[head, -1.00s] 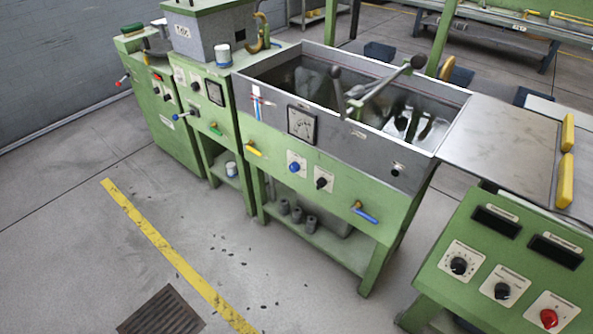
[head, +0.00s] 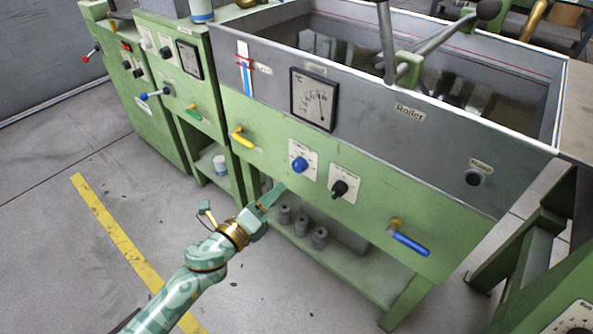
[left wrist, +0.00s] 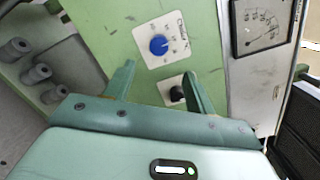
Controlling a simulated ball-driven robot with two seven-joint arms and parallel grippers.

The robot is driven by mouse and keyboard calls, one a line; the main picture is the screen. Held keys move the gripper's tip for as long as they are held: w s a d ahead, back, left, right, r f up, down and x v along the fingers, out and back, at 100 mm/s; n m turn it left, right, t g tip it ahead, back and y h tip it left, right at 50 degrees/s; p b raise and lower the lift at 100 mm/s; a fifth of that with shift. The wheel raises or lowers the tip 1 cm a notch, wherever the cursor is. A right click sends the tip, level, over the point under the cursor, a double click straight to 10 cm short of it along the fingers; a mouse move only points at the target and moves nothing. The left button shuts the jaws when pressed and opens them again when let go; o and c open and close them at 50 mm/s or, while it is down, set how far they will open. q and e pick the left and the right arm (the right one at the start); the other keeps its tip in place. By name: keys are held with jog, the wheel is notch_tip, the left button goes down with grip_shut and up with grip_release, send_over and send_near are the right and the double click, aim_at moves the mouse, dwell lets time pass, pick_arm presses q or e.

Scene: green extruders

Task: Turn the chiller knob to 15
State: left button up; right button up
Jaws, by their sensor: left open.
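A blue knob (head: 299,164) sits on a white dial plate on the green front panel of the tank. It also shows in the left wrist view (left wrist: 158,45), where its plate label looks like "Chiller"; the pointer's exact setting is too small to read. My left gripper (head: 273,193) is just below and left of the blue knob in the head view. In the left wrist view its two fingers (left wrist: 158,85) are spread apart and empty, with the knob beyond their tips and not touched. My right gripper is not in view.
A black knob (head: 339,188) is right of the blue one; in the left wrist view it is partly hidden by a finger. A yellow handle (head: 242,137) and a blue handle (head: 409,243) stick out of the panel. A gauge (head: 313,99) is above. Grey cylinders (head: 302,225) stand on the shelf below.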

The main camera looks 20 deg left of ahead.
aim_at(297, 168)
pick_arm(q)
jog(key=b+x, duration=0.1)
jog(key=x, duration=0.8)
jog(key=shift+f+b, duration=0.2)
jog(key=shift+b, duration=0.1)
jog(key=shift+w+d, duration=0.15)
jog(key=shift+w, duration=0.45)
jog(key=shift+r, duration=0.1)
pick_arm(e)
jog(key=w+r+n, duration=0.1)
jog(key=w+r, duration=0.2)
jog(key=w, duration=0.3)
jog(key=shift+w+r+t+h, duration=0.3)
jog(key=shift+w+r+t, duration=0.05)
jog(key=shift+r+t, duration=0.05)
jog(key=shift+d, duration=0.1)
pick_arm(q)
jog(key=c, duration=1)
